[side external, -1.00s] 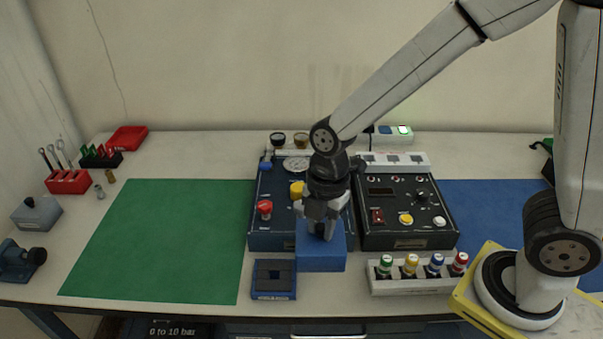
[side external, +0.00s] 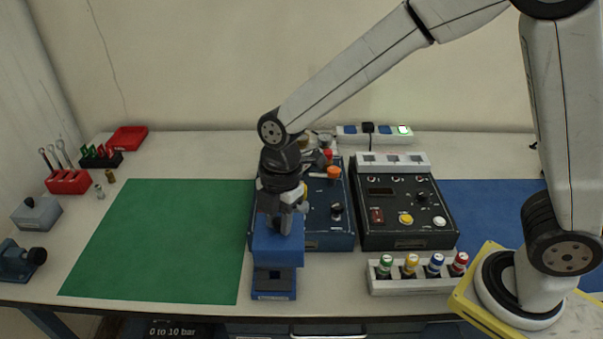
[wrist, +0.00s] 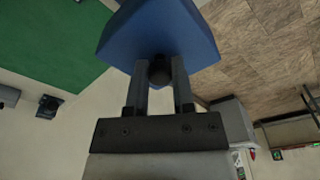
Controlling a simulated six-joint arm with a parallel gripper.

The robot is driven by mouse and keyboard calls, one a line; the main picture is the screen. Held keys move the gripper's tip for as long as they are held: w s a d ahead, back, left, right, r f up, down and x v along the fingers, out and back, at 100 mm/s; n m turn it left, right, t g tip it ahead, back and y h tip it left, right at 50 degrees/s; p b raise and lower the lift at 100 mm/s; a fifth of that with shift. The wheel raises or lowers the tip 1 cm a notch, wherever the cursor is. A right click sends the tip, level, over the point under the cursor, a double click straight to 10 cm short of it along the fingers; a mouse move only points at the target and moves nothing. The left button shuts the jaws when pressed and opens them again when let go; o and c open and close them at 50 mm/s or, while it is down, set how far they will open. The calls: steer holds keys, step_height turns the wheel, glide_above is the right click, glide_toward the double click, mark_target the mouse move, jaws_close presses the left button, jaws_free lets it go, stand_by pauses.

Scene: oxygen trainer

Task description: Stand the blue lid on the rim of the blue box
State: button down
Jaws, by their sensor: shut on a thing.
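The blue lid (side external: 278,247) hangs from my gripper (side external: 281,229) in the side external view. In the wrist view my gripper (wrist: 160,75) is shut on the lid's dark round knob, with the blue lid (wrist: 160,30) beyond the fingertips. The blue box (side external: 274,285) stands at the front of the bench, just right of the green mat. The lid appears over the back part of the box; its height above the rim, or whether it touches, cannot be told. The lid hides much of the box's top, and the wrist view does not clearly show the box.
A blue panel with knobs (side external: 325,220) stands behind and right of my gripper. A black panel (side external: 405,215) is beside it. A rack of several coloured-cap bottles (side external: 412,283) stands at front right. The green mat (side external: 160,240) on the left is clear.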

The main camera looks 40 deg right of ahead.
mark_target(271, 238)
steer(key=shift+w+a+r, duration=0.15)
steer(key=shift+w+a, duration=0.4)
steer(key=shift+a, duration=0.1)
steer(key=shift+f, duration=0.2)
steer(key=shift+f, duration=2.3)
steer(key=shift+f, duration=2.2)
steer(key=shift+c, duration=2)
jaws_free()
steer(key=shift+r, duration=0.1)
steer(key=shift+w+d+r, duration=0.1)
steer(key=shift+d+r, duration=0.05)
steer(key=shift+r, duration=1.1)
steer(key=shift+s+d+r, duration=0.1)
steer(key=shift+d+r, duration=0.1)
steer(key=shift+r, duration=1.1)
steer(key=shift+w+d+r, duration=0.1)
steer(key=shift+d+r, duration=0.05)
steer(key=shift+r, duration=1.1)
